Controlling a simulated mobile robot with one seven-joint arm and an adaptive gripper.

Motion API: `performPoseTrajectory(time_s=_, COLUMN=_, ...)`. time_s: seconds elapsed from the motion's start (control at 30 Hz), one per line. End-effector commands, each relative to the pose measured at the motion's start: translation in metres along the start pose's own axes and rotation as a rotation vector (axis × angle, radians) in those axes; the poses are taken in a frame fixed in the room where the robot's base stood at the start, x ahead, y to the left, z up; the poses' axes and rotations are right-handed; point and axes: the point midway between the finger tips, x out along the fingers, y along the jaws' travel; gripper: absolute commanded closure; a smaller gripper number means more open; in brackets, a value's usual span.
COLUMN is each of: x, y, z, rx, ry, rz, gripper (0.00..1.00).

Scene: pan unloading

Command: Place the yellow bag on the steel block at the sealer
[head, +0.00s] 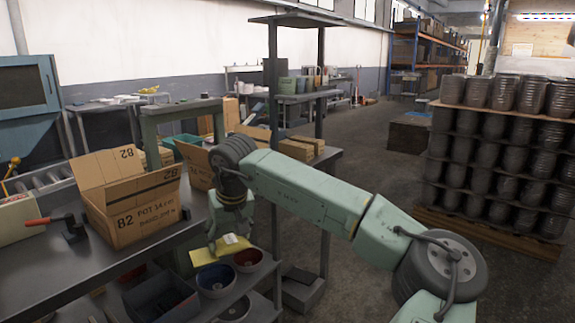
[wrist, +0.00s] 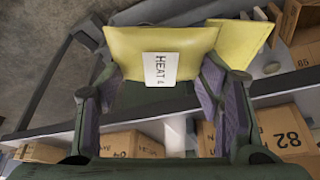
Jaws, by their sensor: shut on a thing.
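The yellow bag (head: 206,254) hangs from my gripper (head: 228,236) beside the right end of the workbench, above a lower shelf.
An open cardboard box (head: 145,222) marked 82 stands on the bench (head: 60,275) between the red-handled device and my gripper. Bowls (head: 216,279) and a dark bin (head: 160,297) sit below. A dark post (head: 322,110) rises behind my arm. Stacked pots (head: 495,150) stand at right.

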Motion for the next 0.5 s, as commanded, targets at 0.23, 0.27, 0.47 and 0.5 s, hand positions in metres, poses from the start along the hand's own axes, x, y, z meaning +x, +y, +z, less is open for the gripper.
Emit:
performPoseTrajectory(time_s=0.23, x=0.135, y=0.065, z=0.051, rx=0.202, ry=-0.003, rz=0.097, gripper=0.75)
performPoseTrajectory(time_s=0.27, x=0.15, y=0.071, z=0.058, rx=0.223, ry=-0.002, rz=0.106, gripper=0.75)
performPoseTrajectory(time_s=0.47, x=0.246, y=0.106, z=0.117, rx=0.341, ry=0.002, rz=0.158, gripper=0.75)
performPoseTrajectory(time_s=0.5, x=0.263, y=0.11, z=0.129, rx=0.359, ry=0.002, rz=0.164, gripper=0.75)
